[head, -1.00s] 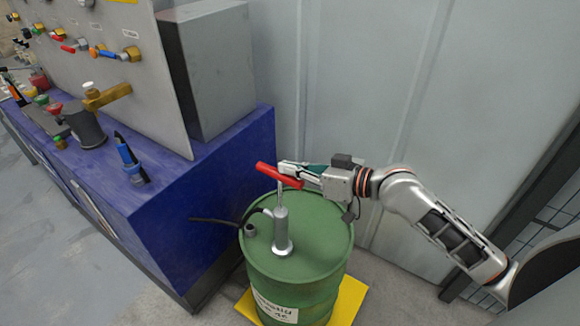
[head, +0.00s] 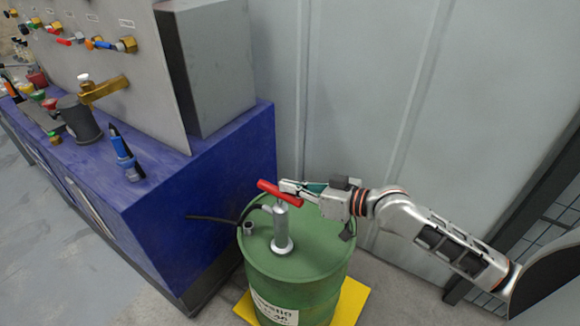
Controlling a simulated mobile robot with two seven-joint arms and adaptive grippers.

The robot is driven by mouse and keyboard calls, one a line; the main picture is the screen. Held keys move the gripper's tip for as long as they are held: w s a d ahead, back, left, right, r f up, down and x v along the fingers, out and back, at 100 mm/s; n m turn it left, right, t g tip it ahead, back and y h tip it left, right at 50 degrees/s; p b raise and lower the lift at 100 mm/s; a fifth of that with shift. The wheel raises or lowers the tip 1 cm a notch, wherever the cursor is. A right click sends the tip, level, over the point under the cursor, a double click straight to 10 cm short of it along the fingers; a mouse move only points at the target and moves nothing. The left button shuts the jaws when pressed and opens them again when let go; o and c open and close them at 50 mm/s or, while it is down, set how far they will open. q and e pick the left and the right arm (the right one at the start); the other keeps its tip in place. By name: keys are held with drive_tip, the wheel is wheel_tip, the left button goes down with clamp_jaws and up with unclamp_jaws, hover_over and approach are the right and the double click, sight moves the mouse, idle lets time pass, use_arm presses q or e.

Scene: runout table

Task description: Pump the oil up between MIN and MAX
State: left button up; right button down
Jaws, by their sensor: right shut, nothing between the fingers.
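A green oil drum (head: 318,268) stands on the floor with a grey hand pump (head: 282,230) upright on its lid. The pump's red T-handle (head: 268,188) sits low, close above the pump barrel. My right gripper (head: 288,187) is shut and empty, its fingertips at the right part of the red handle. I cannot tell whether they touch it. A black hose (head: 212,220) runs from the pump left to the blue cabinet. I cannot make out an oil level or MIN and MAX marks. My left gripper is not in view.
The blue cabinet (head: 205,215) stands left of the drum, with a valve panel (head: 120,60), a grey box (head: 208,65) and a blue-black tool (head: 125,155) on it. A yellow pallet (head: 350,300) lies under the drum. A grey wall (head: 360,90) is close behind.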

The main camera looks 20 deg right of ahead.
drive_tip(key=shift+r+p, duration=0.2)
drive_tip(key=shift+p, duration=0.15)
drive_tip(key=shift+d+r+p, duration=0.2)
drive_tip(key=shift+r+p, duration=0.8)
drive_tip(key=shift+p, duration=0.1)
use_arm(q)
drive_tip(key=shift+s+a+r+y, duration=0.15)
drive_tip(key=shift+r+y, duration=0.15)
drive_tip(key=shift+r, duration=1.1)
use_arm(e)
drive_tip(key=r+v, duration=0.1)
drive_tip(key=v, duration=0.9)
drive_tip(key=shift+w+d+r, duration=0.15)
drive_tip(key=shift+w+r, duration=0.05)
drive_tip(key=shift+r, duration=0.05)
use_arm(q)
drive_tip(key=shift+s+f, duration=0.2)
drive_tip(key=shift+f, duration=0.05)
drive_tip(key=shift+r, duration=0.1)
